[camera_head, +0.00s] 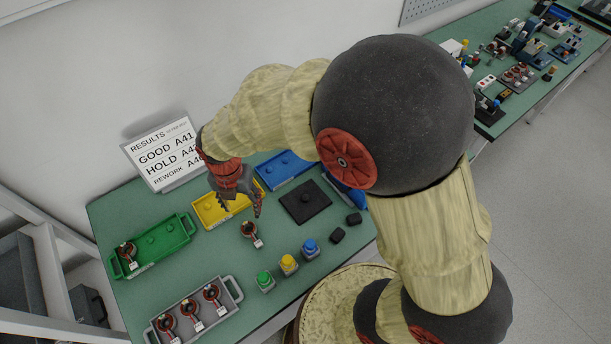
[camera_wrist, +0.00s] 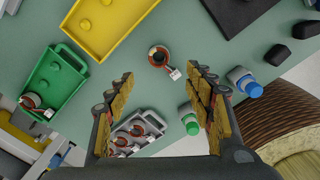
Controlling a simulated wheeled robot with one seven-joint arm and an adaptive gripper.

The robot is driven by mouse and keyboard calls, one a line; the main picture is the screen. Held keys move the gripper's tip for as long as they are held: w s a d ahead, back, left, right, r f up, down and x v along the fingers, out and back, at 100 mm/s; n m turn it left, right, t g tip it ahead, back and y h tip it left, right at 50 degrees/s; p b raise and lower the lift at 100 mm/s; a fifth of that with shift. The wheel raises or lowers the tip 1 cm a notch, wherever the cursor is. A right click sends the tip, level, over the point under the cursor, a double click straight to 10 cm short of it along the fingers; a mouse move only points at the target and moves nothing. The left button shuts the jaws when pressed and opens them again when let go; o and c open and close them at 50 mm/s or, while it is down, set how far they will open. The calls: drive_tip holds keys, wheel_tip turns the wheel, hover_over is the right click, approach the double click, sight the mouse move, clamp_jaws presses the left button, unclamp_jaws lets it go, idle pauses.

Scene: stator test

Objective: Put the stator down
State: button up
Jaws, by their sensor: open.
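A single stator (camera_head: 250,230), a copper-red ring with a white tag, sits on the bare green table between the yellow tray and the push buttons. It also shows in the wrist view (camera_wrist: 157,57), top centre, apart from the fingers. My gripper (camera_head: 240,208) is open and empty, above the table near this stator and the yellow tray (camera_head: 207,218). In the wrist view its fingers (camera_wrist: 161,73) are spread wide. Another stator (camera_head: 127,250) lies in the green tray (camera_head: 165,248). Three stators (camera_head: 190,308) stand in the grey tray (camera_head: 235,289).
Green, yellow and blue buttons (camera_head: 288,264) stand right of the grey tray. A black plate (camera_head: 305,202), small black blocks (camera_head: 345,228) and a blue tray (camera_head: 286,169) lie further right. A results sign (camera_head: 163,155) stands at the back. Bare table surrounds the single stator.

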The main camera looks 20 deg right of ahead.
drive_tip(key=s+d+r+m+t, duration=0.1)
drive_tip(key=s+d+r+m, duration=0.1)
drive_tip(key=d+r+m, duration=0.45)
drive_tip(key=s+d+r+m+t, duration=0.2)
drive_tip(key=d+r+m, duration=0.1)
drive_tip(key=r+m, duration=0.55)
drive_tip(key=s+d+r+m+t, duration=0.2)
drive_tip(key=s+d+r+m, duration=0.5)
drive_tip(key=m, duration=0.8)
drive_tip(key=shift+s+r, duration=0.55)
drive_tip(key=shift+s, duration=0.7)
drive_tip(key=shift+d+f, duration=0.1)
drive_tip(key=shift+f+b, duration=0.4)
drive_tip(key=shift+b, duration=0.1)
